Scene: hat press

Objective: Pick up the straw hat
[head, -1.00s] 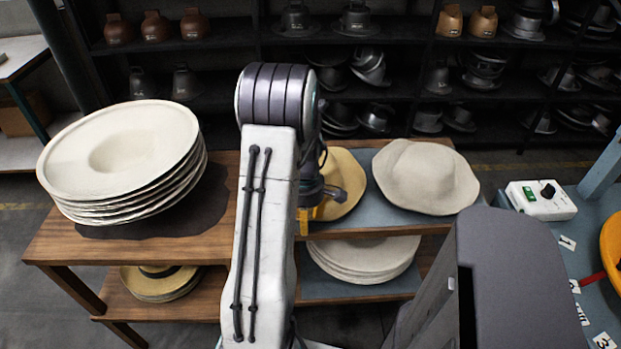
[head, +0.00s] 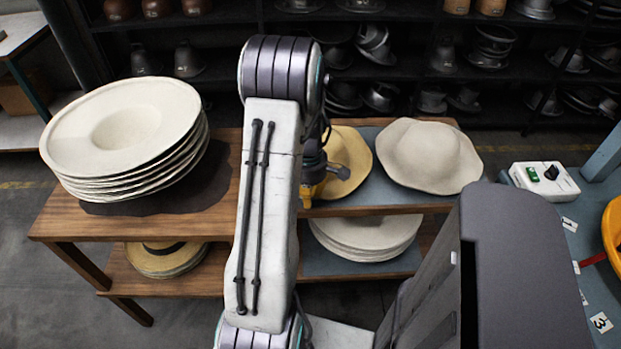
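A yellow straw hat (head: 352,160) lies on the upper shelf of the wooden table, just left of the cream felt hat. My arm hides its left part. My gripper (head: 312,185) is at the hat's left side, beside or over its brim; its yellow part shows, but the fingertips are mostly hidden behind the arm. I cannot tell whether it is open or touching the hat. Another straw hat with a dark band (head: 166,254) tops a small stack on the lower shelf at the left.
A cream felt hat (head: 430,155) sits close to the right of the straw hat. A stack of white hats (head: 120,128) stands at the upper left of the table (head: 70,222). More white hats (head: 366,238) lie on the lower shelf. A control box (head: 545,180) sits at the right.

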